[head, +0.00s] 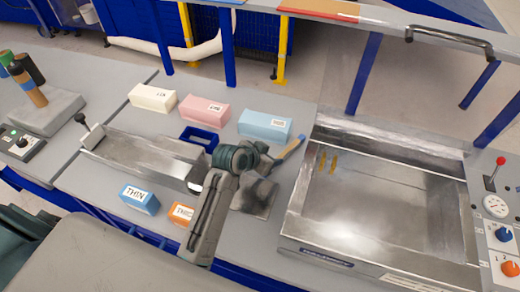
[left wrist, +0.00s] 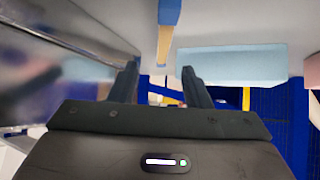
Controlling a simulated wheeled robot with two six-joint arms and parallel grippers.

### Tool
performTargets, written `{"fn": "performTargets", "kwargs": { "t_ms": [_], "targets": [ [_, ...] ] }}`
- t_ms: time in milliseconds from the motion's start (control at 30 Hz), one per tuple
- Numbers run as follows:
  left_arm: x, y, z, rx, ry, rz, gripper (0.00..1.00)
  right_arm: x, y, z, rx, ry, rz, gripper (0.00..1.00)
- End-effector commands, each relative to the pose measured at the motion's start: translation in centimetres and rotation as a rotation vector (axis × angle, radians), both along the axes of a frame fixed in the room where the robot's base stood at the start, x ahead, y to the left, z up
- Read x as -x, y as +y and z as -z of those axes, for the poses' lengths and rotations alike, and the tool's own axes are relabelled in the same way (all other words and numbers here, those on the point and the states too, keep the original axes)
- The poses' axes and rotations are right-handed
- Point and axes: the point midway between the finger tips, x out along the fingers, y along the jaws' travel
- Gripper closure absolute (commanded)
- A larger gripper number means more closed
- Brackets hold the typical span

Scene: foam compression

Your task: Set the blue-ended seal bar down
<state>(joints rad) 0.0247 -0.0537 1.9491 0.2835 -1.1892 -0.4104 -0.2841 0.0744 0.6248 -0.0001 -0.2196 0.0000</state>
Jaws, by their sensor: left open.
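The blue-ended seal bar (head: 288,150) lies on the grey table between the light-blue block and the large metal tray, its blue end toward the back right. It also shows in the left wrist view (left wrist: 165,40), with a blue part and a tan part, beyond the fingertips and apart from them. My left gripper (head: 267,160) is open and empty beside the bar in the head view; its two dark fingers are spread in the left wrist view (left wrist: 159,72). The gripper hides part of the bar's near end. My right gripper is not in view.
The light-blue block (head: 264,126), pink block (head: 204,111) and cream block (head: 153,97) stand behind. A blue open tray (head: 199,138) is left of the gripper. The large metal tray (head: 380,215) is right. A dark plate (head: 255,197) lies in front.

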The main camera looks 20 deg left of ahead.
Motion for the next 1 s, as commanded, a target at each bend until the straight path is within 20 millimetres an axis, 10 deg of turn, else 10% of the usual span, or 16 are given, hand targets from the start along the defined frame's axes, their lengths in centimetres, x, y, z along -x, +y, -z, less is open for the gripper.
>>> {"fn": "performTargets", "kwargs": {
  "t_ms": [467, 1000],
  "targets": [
    [-2.9, -2.1, 2.3, 0.019, -0.068, -0.008, 0.56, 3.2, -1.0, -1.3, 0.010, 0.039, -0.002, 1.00],
    [-6.6, -3.3, 5.1, 0.019, -0.067, -0.008, 0.56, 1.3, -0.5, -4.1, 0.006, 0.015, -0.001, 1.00]
  ]
}}
